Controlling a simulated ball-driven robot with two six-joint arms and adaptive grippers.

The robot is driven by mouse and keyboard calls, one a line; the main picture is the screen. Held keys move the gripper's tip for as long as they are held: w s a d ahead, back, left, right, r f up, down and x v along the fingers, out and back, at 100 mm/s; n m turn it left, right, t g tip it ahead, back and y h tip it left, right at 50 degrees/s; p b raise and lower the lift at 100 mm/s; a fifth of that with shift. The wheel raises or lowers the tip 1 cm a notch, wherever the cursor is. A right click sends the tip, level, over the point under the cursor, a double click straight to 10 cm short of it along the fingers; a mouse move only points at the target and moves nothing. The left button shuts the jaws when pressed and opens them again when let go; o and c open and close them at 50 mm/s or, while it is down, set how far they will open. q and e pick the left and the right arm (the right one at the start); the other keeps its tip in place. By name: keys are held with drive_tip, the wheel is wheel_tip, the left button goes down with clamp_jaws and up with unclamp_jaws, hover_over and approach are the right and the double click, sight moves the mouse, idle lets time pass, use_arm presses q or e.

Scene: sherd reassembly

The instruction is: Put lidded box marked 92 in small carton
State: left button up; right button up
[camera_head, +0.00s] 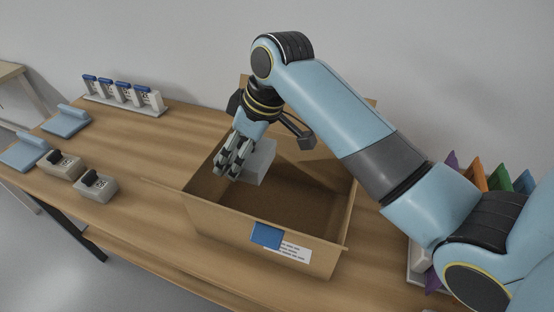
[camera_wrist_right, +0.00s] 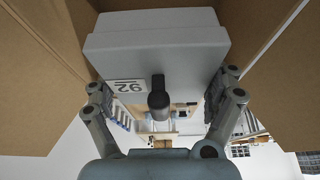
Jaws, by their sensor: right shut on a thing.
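The lidded box marked 92 (camera_wrist_right: 160,45) is a grey box with a black knob and a white label, and fills the upper middle of the right wrist view. In the head view the box (camera_head: 262,160) is inside the open carton's outline, near its back left. My right gripper (camera_head: 238,160) is shut on the box, with one finger on each side in the wrist view (camera_wrist_right: 160,100). The small carton (camera_head: 218,208) is brown cardboard, open at the top, with a blue patch and white label in front. I cannot tell if the box touches its floor. My left gripper is not in view.
Two grey boxes with black knobs (camera_head: 97,186) (camera_head: 62,164) stand on the wooden table (camera_head: 150,215) left of the carton. Two blue items (camera_head: 66,121) (camera_head: 25,151) and a white rack with blue-topped pieces (camera_head: 122,96) are farther left. Colored upright pieces (camera_head: 497,178) stand at the right.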

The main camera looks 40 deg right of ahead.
sight(268, 160)
wheel_tip(268, 160, down, 4)
drive_tip(key=shift+f+b, duration=0.1)
drive_tip(key=shift+b, duration=1)
wheel_tip(268, 160, down, 10)
drive_tip(key=shift+r+b, duration=0.1)
drive_tip(key=shift+b, duration=0.6)
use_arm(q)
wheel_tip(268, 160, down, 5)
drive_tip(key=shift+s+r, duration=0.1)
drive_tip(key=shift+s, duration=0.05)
use_arm(e)
drive_tip(key=o, duration=1)
drive_tip(key=shift+o, duration=0.2)
use_arm(q)
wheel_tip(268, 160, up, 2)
drive_tip(key=shift+p, duration=1.05)
use_arm(e)
drive_tip(key=v, duration=1.2)
drive_tip(key=shift+w, duration=0.1)
